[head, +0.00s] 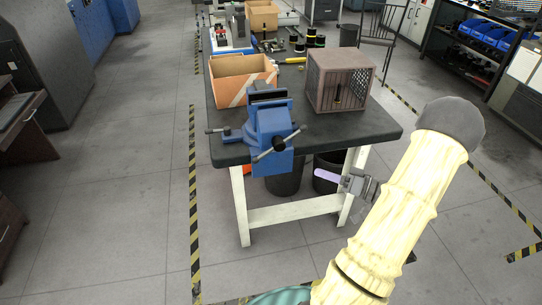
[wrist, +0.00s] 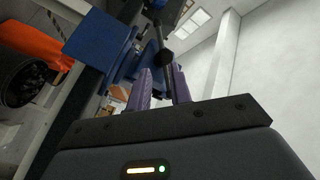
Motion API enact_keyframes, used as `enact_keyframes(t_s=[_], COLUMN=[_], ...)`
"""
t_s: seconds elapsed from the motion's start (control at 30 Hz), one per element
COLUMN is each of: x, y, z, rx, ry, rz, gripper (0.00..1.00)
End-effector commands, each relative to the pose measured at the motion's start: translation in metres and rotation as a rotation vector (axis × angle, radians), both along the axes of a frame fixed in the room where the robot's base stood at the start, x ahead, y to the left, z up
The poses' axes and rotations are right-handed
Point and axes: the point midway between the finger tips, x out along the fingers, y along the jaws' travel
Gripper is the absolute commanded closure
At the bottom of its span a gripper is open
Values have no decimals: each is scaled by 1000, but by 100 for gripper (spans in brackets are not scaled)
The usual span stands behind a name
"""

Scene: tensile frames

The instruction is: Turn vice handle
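The blue vice (head: 270,122) is mounted at the front edge of the dark workbench (head: 350,127). Its handle (head: 268,152) is a thin bar with dark ball ends, set at a slant on the vice's front. My gripper (head: 319,175) is right of the handle and lower than the bench top in the head view, apart from the vice. In the wrist view my gripper (wrist: 163,80) has its two purple fingers spread, with nothing clearly held.
A cardboard box (head: 240,80) and a brown mesh-sided box (head: 340,80) stand behind the vice on the bench. A white bench leg (head: 352,190) is close to my gripper. Dark bins are under the bench. The floor left of the bench is clear.

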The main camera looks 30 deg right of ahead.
Motion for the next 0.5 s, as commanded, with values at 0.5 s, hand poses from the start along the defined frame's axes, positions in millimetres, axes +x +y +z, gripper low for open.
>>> enact_keyframes(t_s=[0.5], x=[60], y=[42], z=[0], rx=[1], ry=[1], rz=[4], gripper=[79])
